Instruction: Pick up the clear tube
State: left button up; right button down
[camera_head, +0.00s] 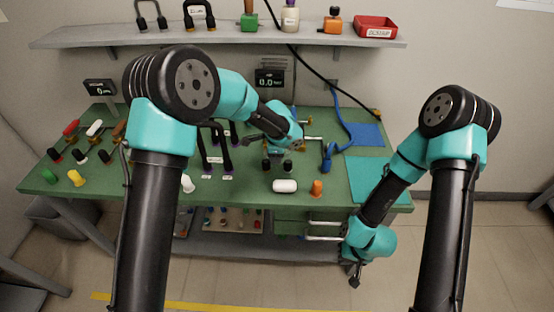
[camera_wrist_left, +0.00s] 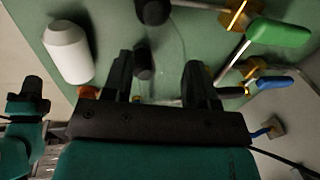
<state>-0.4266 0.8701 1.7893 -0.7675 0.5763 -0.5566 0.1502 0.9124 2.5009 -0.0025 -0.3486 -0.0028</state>
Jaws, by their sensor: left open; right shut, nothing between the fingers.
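Two short black ends, one at left (camera_head: 267,165) and one at right (camera_head: 287,166), stand on the green bench top under my left gripper (camera_head: 277,152). In the left wrist view a faint clear outline (camera_wrist_left: 182,42) shows beside them; I cannot tell for sure that it is the clear tube. There my left gripper (camera_wrist_left: 158,68) is open, its two dark fingers apart. One black end (camera_wrist_left: 144,62) appears between them; I cannot tell whether they touch it. My right gripper (camera_head: 355,275) is shut and empty, hanging low past the bench's front right corner.
A white cylinder (camera_head: 284,186) and an orange piece (camera_head: 316,187) lie near the bench's front edge. Colored-handled valves (camera_head: 95,128) crowd the left side. A blue mat (camera_head: 367,135) and a teal mat (camera_head: 366,172) lie at right. A shelf (camera_head: 330,40) with a red tray (camera_head: 376,27) is behind.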

dwell(0.4)
pick_arm(q)
grip_shut()
dwell(0.4)
